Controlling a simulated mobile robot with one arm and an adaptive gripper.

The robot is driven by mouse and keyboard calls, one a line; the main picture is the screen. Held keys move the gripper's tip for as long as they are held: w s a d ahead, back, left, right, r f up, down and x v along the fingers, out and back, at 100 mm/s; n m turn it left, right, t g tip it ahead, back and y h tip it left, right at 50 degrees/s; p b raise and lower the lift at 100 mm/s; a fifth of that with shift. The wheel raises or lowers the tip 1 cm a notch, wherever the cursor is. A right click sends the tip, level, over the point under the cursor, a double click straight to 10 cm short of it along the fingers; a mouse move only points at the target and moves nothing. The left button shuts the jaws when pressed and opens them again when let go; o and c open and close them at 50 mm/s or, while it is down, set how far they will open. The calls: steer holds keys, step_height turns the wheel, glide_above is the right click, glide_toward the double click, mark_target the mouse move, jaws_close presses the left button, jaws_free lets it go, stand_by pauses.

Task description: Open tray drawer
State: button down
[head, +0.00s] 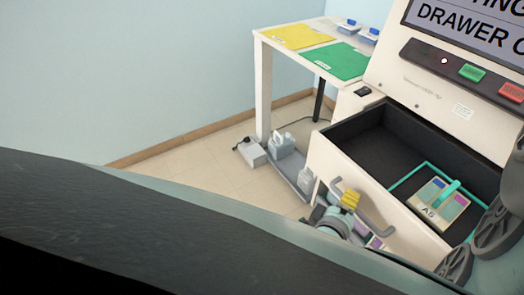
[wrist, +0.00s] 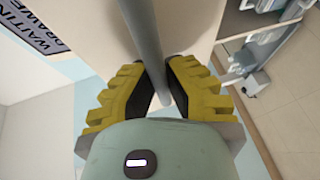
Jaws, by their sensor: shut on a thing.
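The tray drawer (head: 365,190) of the white machine is pulled out in the head view. A slide tray (head: 437,205) with a teal handle, labelled A6, sits inside it at the right. The grey bar handle (head: 370,215) is on the drawer's front face. My gripper (head: 349,199), with yellow fingertips, is at the handle's left part. In the wrist view, the yellow fingers (wrist: 160,90) are on both sides of the grey handle bar (wrist: 150,50), closed around it. The exact contact is partly hidden by the fingers.
The machine has a screen (head: 470,30), a green button (head: 472,72) and a red button (head: 512,92). A white side table (head: 290,47) holds a yellow mat and a green mat. Grey items (head: 283,145) stand on the floor below. Open floor lies left of the drawer.

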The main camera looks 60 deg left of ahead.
steer(key=shift+s+a, duration=0.1)
steer(key=shift+s, duration=0.35)
steer(key=c, duration=1)
jaws_free()
